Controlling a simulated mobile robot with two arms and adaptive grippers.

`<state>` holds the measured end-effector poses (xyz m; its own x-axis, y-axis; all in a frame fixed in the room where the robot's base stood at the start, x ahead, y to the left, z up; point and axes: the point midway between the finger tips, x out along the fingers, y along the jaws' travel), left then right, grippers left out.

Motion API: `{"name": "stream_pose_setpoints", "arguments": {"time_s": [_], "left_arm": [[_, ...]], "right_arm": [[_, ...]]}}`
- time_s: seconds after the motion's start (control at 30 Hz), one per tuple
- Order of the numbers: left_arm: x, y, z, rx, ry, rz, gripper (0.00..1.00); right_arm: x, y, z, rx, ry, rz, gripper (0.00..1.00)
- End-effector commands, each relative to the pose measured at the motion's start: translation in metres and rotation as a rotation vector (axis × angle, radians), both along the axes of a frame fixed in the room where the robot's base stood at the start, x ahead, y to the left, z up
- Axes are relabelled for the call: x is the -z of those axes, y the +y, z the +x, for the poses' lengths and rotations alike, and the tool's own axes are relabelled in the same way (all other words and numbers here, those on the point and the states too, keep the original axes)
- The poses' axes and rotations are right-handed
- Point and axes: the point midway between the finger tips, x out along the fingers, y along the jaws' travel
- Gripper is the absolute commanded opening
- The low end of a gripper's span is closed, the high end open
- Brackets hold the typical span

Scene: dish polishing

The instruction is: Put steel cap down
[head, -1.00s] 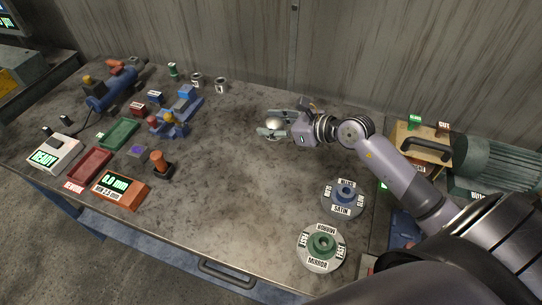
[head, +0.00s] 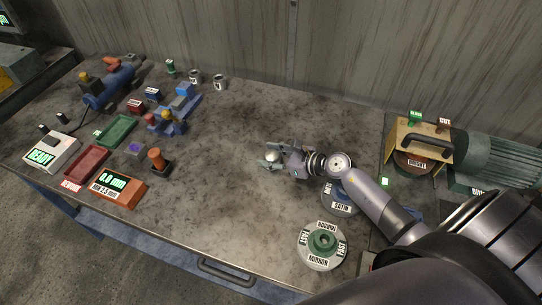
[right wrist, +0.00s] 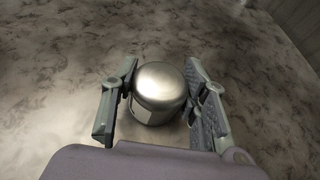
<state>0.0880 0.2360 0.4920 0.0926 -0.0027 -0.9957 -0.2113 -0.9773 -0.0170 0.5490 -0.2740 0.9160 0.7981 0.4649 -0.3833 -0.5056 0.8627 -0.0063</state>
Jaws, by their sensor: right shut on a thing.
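The steel cap (right wrist: 160,88) is a shiny, rounded metal cup, dome toward the camera in the right wrist view. My right gripper (right wrist: 162,100) is shut on it, with one finger on each side. In the head view the right gripper (head: 271,160) and the small cap (head: 272,155) are over the bare middle of the bench (head: 235,190). I cannot tell whether the cap touches the bench top. My left gripper is not in view.
A mirror wheel (head: 323,262) and a satin wheel (head: 338,208), partly behind my arm, lie at the right front. A grinder (head: 490,158) stands at the right. Green (head: 115,130) and red (head: 87,164) trays are at the left. The bench middle is clear.

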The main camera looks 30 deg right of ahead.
Motion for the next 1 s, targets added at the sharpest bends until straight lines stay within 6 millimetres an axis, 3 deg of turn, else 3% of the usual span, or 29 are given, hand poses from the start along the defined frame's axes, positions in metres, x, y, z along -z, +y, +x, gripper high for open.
{"name": "stream_pose_setpoints", "arguments": {"time_s": [0.23, 0.27, 0.53, 0.9, 1.0], "left_arm": [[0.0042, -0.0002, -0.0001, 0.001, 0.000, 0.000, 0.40], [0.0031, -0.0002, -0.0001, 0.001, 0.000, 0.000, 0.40], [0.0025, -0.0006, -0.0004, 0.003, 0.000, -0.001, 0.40], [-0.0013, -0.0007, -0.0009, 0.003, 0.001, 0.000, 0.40], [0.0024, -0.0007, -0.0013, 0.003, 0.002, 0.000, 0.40]], "right_arm": [[0.0031, -0.0004, 0.0004, 0.001, -0.002, -0.001, 0.06], [0.0026, -0.0004, 0.0001, 0.000, 0.000, -0.001, 0.42], [0.0020, -0.0003, 0.0000, 0.000, 0.000, 0.000, 0.60], [-0.0022, -0.0001, 0.0000, 0.000, 0.000, 0.000, 0.61], [-0.0025, -0.0059, -0.0090, 0.000, 0.001, -0.003, 0.61]]}}
